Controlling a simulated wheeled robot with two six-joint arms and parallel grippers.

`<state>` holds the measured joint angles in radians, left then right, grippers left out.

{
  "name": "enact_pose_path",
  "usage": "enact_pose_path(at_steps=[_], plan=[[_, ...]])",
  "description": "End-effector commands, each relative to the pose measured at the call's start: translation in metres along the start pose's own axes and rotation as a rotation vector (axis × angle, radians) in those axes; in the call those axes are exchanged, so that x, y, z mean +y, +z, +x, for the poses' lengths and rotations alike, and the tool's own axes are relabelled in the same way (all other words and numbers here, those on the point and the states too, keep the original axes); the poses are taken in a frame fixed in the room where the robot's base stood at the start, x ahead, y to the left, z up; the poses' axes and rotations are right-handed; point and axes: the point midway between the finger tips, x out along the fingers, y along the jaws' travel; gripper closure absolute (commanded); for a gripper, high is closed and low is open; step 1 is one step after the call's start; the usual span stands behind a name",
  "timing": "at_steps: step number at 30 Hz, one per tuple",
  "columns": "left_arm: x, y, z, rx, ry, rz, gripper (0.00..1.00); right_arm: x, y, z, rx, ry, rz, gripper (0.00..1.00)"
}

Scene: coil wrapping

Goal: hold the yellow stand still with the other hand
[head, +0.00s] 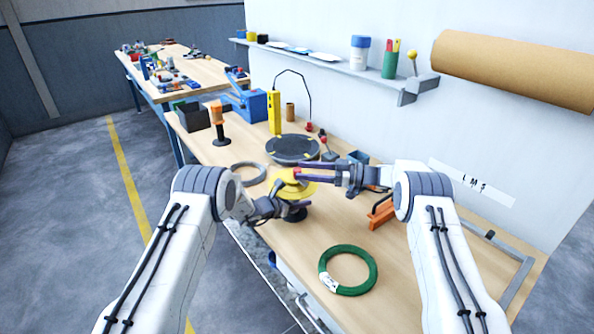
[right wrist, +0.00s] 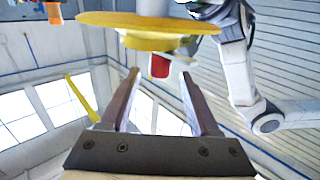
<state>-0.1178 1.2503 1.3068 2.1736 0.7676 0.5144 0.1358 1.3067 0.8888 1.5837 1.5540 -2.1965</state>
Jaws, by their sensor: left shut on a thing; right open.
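The yellow stand (head: 306,189), with a wide disc and a dark base (head: 296,214), stands on the workbench in the middle of the head view. My left gripper (head: 281,205) is shut at the near left side of the stand, apparently on it; the exact contact is too small to see. My right gripper (head: 300,172) is open above the stand's far side. In the right wrist view the yellow disc (right wrist: 105,20) lies beyond the open, empty fingers (right wrist: 160,78). A small red piece (right wrist: 160,66) shows between them.
A green coil (head: 348,270) lies on the bench (head: 300,260) at the front, and a grey ring (head: 249,173) lies left of the stand. A black turntable (head: 293,149) is behind it. An orange tool (head: 382,212) lies to the right. The bench around the green coil is clear.

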Motion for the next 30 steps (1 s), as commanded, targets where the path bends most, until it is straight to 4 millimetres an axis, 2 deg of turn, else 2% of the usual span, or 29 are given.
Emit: enact_pose_path(at_steps=[3,6,17,21,22,30], plan=[[0.0,0.001,0.0,-0.002,0.0,0.001,1.0,0.0,0.0,0.017,-0.001,-0.002,0.0,0.38],[0.0,0.001,0.0,-0.002,0.0,0.001,1.0,0.0,0.0,0.025,0.0,-0.001,0.001,0.38],[0.0,0.001,0.0,-0.002,0.0,0.0,1.0,0.0,0.0,0.029,0.0,0.0,0.001,0.38],[0.0,0.001,0.0,-0.002,0.0,0.0,1.0,0.0,0.0,0.029,0.0,0.0,0.001,0.91],[0.0,0.001,0.0,-0.002,0.0,0.0,1.0,0.0,0.0,0.029,0.0,0.0,0.001,1.0],[0.0,0.001,0.0,-0.002,0.001,0.0,1.0,0.002,0.0,0.029,0.003,-0.014,-0.001,1.0]])
